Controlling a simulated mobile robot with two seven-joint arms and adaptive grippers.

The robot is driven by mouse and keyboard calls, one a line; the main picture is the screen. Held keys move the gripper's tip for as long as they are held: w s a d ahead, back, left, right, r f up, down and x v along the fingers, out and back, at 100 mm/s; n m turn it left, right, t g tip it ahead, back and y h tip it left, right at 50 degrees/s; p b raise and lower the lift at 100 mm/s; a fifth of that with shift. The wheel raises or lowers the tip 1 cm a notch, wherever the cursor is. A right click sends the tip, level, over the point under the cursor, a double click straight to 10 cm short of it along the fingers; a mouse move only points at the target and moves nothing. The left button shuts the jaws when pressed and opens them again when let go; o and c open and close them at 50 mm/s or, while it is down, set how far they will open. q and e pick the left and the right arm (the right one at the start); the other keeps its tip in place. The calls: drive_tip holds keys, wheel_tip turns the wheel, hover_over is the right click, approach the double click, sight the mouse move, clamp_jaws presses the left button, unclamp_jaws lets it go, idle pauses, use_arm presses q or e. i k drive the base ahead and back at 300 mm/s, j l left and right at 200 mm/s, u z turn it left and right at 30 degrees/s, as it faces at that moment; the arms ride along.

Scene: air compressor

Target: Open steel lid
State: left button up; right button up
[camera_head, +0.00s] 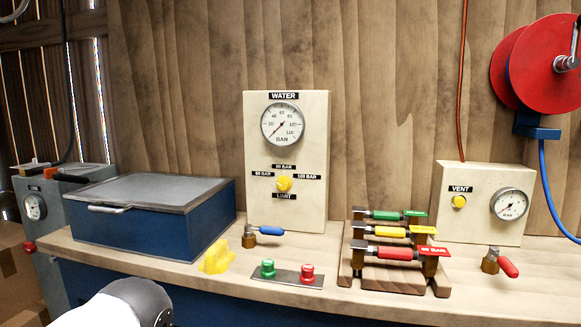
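The steel lid (151,187) is a grey flat cover on a blue box (175,233) at the left of the wooden bench. The lid lies closed on the box. A small metal handle (107,209) sits at its front edge, toward the left. No gripper fingers show in this view.
A panel with green and red buttons (286,276), a blue-handled valve (264,232), a WATER gauge panel (287,160) and a rack of coloured handles (394,250) stand farther right. A grey machine (38,212) stands left.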

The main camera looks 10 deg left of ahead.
sight(180, 194)
drive_tip(key=u, duration=1.4)
